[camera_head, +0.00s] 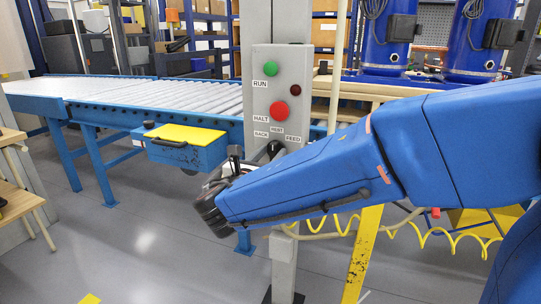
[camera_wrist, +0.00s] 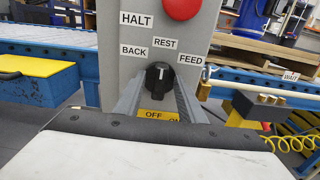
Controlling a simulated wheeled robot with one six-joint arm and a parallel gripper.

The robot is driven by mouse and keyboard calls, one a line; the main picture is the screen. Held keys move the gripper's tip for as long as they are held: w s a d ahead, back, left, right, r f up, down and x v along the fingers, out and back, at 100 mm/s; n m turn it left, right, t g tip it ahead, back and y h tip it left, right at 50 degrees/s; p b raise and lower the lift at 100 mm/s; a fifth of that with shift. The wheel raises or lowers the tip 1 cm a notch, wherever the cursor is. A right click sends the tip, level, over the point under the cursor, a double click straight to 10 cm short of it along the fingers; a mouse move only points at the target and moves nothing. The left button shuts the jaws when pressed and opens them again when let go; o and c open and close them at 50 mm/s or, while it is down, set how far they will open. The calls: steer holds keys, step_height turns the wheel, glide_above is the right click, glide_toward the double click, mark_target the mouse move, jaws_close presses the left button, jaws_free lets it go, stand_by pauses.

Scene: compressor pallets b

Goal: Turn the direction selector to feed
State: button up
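The direction selector is a black knob (camera_wrist: 159,78) low on the grey control panel (camera_wrist: 112,60). Its white pointer mark points roughly up, towards the REST label (camera_wrist: 165,43). The BACK label (camera_wrist: 133,51) is to its left and the FEED label (camera_wrist: 190,58) to its right. My gripper (camera_wrist: 159,90) faces the panel, its two grey fingers open on either side of the knob. Whether they touch it cannot be told. In the head view the knob (camera_head: 274,148) shows just above my wrist, and my fingertips are largely hidden there.
A red HALT button (camera_head: 280,110) and green RUN button (camera_head: 271,69) sit above the knob. A yellow OFF/ON plate (camera_wrist: 154,114) is below it. A roller conveyor (camera_head: 150,92) and blue box with yellow lid (camera_head: 186,147) stand left. A yellow coiled hose (camera_head: 440,236) hangs right.

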jaws_close()
steer(key=shift+m, duration=0.3)
steer(key=m, duration=0.4)
steer(key=shift+d, duration=0.1)
steer(key=shift+d+f+m, duration=0.1)
steer(key=shift+f+m, duration=0.05)
steer(key=shift+m, duration=1.95)
